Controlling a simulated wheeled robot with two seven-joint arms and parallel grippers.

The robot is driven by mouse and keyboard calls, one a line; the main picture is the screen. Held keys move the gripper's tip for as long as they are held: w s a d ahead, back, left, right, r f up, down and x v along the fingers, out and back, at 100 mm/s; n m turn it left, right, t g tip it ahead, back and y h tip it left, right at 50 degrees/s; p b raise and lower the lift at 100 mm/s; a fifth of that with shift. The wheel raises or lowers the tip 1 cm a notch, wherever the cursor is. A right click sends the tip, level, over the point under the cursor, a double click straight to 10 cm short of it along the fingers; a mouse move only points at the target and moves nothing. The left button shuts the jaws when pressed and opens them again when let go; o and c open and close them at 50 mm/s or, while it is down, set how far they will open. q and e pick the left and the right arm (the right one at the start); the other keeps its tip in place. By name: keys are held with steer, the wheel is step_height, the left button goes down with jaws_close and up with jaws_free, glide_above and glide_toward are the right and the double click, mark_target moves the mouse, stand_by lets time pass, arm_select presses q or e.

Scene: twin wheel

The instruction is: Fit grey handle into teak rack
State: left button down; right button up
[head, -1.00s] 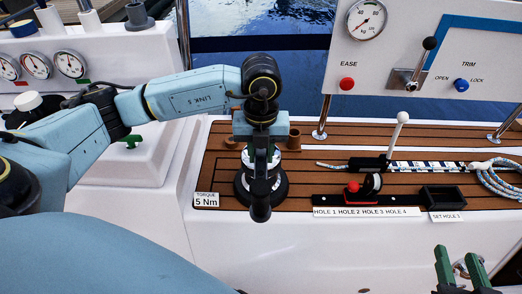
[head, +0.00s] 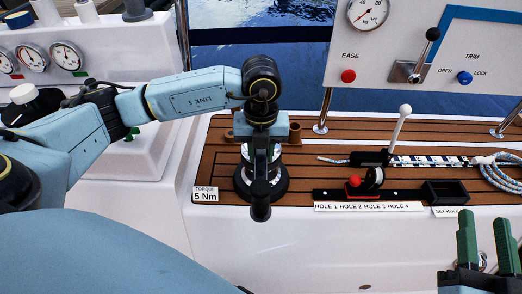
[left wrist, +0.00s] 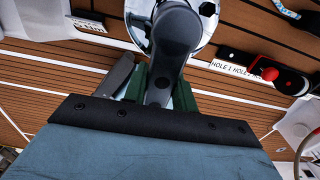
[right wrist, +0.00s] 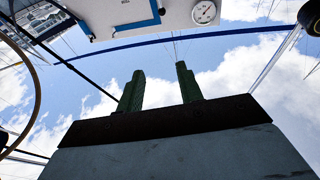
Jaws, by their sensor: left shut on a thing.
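My left gripper (head: 262,148) is above the black winch (head: 245,185) on the teak deck and is shut on the grey handle (head: 261,200). In the left wrist view the handle (left wrist: 176,35) lies between the green fingers, in front of the winch's shiny top. I cannot tell whether it touches the winch. Brown cup-like holders (head: 295,132) stand just behind the winch, partly hidden by my arm; they may be the teak rack, but I cannot tell. My right gripper (head: 487,243) is at the lower right, open and empty; its green fingers (right wrist: 158,88) stand apart against the sky.
Right of the winch are a black strip with a red knob (head: 354,181), a white-tipped lever (head: 404,110), a black open box (head: 446,192) and coiled rope (head: 500,175). A torque label (head: 205,194) sits at the deck's left front. A control panel (head: 400,50) rises behind.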

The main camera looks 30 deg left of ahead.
arm_select(q)
steer(key=shift+f+b, duration=0.4)
steer(key=shift+f, duration=0.25)
arm_select(e)
steer(key=shift+s+a+r+t+y, duration=0.15)
steer(key=shift+s+r+t, duration=0.15)
steer(key=shift+r+t, duration=0.45)
steer(key=shift+s+r+t+y, duration=0.2)
steer(key=shift+r+t, duration=0.25)
steer(key=shift+r, duration=0.5)
arm_select(q)
steer(key=c, duration=1)
jaws_free()
steer(key=shift+c, duration=0.2)
arm_select(e)
steer(key=shift+s, duration=0.1)
